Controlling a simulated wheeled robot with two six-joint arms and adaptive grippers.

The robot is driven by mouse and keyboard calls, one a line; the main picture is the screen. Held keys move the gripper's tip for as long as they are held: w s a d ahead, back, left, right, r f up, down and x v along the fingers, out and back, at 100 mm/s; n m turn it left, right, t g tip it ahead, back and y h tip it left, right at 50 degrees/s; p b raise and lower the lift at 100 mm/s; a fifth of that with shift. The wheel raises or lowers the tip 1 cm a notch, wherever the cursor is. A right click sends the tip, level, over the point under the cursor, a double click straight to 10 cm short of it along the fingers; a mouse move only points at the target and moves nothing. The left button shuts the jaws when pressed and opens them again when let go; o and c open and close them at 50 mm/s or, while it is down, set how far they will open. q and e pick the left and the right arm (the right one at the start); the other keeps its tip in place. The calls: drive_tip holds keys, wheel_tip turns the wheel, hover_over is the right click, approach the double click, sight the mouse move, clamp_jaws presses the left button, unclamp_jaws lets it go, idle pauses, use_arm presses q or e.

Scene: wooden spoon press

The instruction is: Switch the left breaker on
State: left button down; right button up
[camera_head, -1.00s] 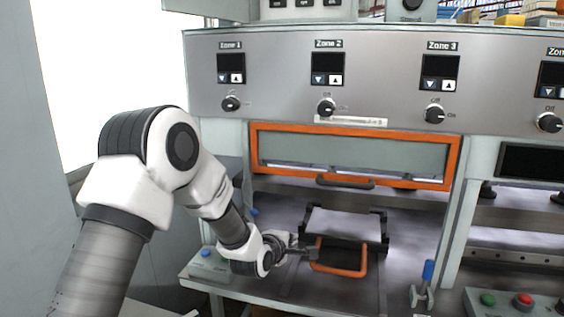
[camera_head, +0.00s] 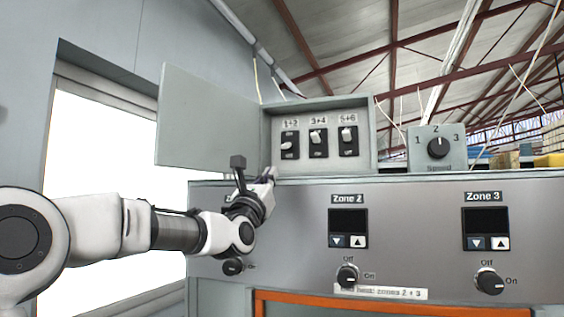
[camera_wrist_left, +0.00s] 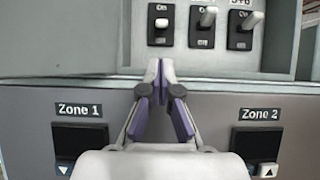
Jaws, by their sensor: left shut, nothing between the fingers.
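The left breaker, labelled 1+2 (camera_head: 289,145), sits in an open grey breaker box (camera_head: 326,104) on top of the machine. Its white toggle is down, toward Off; the wrist view also shows this breaker (camera_wrist_left: 161,25). The middle breaker 3+4 (camera_head: 317,142) and right breaker 5+6 (camera_head: 348,140) have their toggles up. My left gripper (camera_head: 268,174) is shut and empty near the box's lower left corner. In the wrist view its fingertips (camera_wrist_left: 160,70) meet just below the left breaker, apart from the toggle. My right gripper is not in view.
The box's open door (camera_head: 212,120) stands out to the left, close to my gripper. A speed dial box (camera_head: 437,150) stands to the right. Below is the grey panel (camera_head: 410,215) with zone displays and knobs.

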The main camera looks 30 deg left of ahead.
sight(287, 146)
use_arm(q)
drive_tip(key=p+x, duration=0.6)
drive_tip(key=x, duration=0.3)
drive_tip(key=shift+w+a+r+p, duration=0.1)
drive_tip(key=shift+w+p, duration=0.2)
drive_tip(key=shift+w+a, duration=0.1)
drive_tip(key=shift+w, duration=0.25)
drive_tip(key=shift+s, duration=0.1)
